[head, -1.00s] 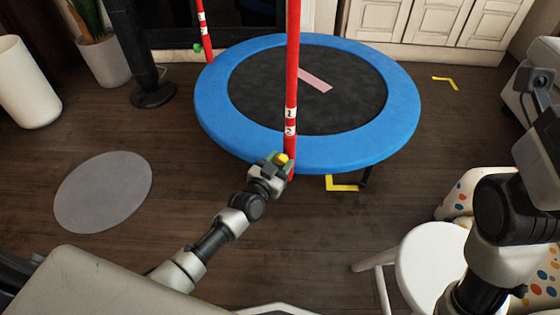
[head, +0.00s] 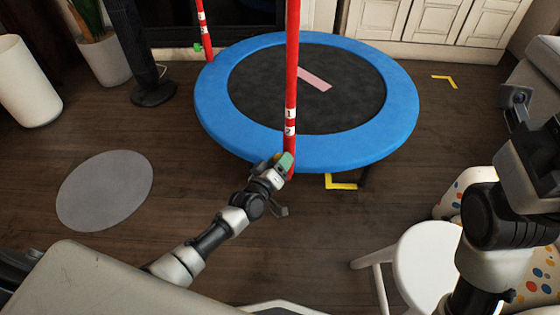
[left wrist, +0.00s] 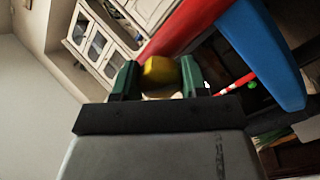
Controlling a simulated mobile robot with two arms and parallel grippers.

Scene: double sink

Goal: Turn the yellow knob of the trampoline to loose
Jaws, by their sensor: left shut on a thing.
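The trampoline (head: 403,122) has a blue padded rim around a dark mat. A red pole (head: 292,75) with white number bands stands at its near edge. My left gripper (head: 286,161) is at the low part of this pole, rolled to one side. In the left wrist view the yellow knob (left wrist: 158,72) is between the two green fingers of my left gripper (left wrist: 158,82), which are shut on it. The red pole (left wrist: 190,22) is just behind the knob. In the head view the gripper mostly hides the knob. My right gripper's fingers do not show, only its arm.
A second red pole (head: 204,30) stands at the back left. A white stool (head: 430,262) is at the lower right. A round grey mat (head: 104,190) lies on the floor at left. A black column (head: 138,45) stands behind it.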

